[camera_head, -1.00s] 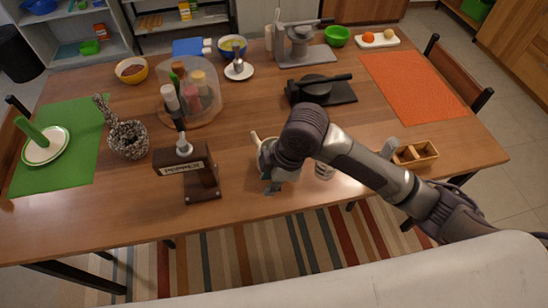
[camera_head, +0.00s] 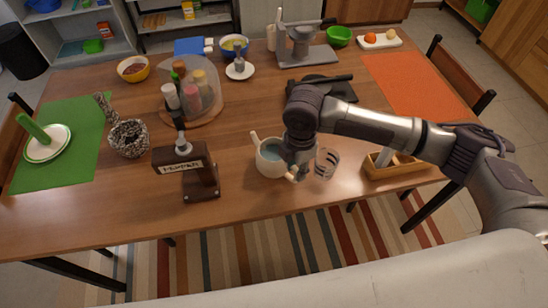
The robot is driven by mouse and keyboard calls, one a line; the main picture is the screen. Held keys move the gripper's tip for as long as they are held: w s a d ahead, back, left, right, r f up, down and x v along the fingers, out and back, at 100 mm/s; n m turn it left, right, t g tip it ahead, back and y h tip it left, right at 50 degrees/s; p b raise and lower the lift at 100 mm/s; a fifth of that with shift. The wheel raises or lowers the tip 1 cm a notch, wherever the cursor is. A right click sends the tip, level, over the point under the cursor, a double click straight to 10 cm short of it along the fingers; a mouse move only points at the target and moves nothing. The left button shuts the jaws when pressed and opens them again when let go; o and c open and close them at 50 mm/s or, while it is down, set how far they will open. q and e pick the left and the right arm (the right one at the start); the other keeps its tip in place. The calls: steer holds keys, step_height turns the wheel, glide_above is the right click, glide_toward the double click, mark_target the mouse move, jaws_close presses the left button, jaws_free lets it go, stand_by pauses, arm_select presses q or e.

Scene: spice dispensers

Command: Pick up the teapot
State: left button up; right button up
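The teapot (camera_head: 266,163) is a cream, open-topped pot standing upright near the front middle of the table, with bluish liquid or a bluish inside. Its spout points up and to the left. My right gripper (camera_head: 299,173) points down at the teapot's right side, between it and a clear glass (camera_head: 327,161). It overlaps the teapot's right edge, where the handle is mostly hidden. The fingers are small and partly covered by my wrist, so I cannot tell whether they are open or touch the teapot. My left gripper is not in view.
A dark wooden pepper dispenser (camera_head: 203,181) stands left of the teapot. A spice carousel (camera_head: 213,109) is behind it. A wooden divided box (camera_head: 394,169) is right of the glass, partly under my arm. A black pan or press (camera_head: 334,88) lies behind.

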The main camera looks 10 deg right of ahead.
steer(key=shift+d+f+p, duration=0.1)
steer(key=shift+f+p, duration=0.25)
steer(key=shift+f, duration=2.4)
jaws_close()
steer(key=shift+r, duration=0.1)
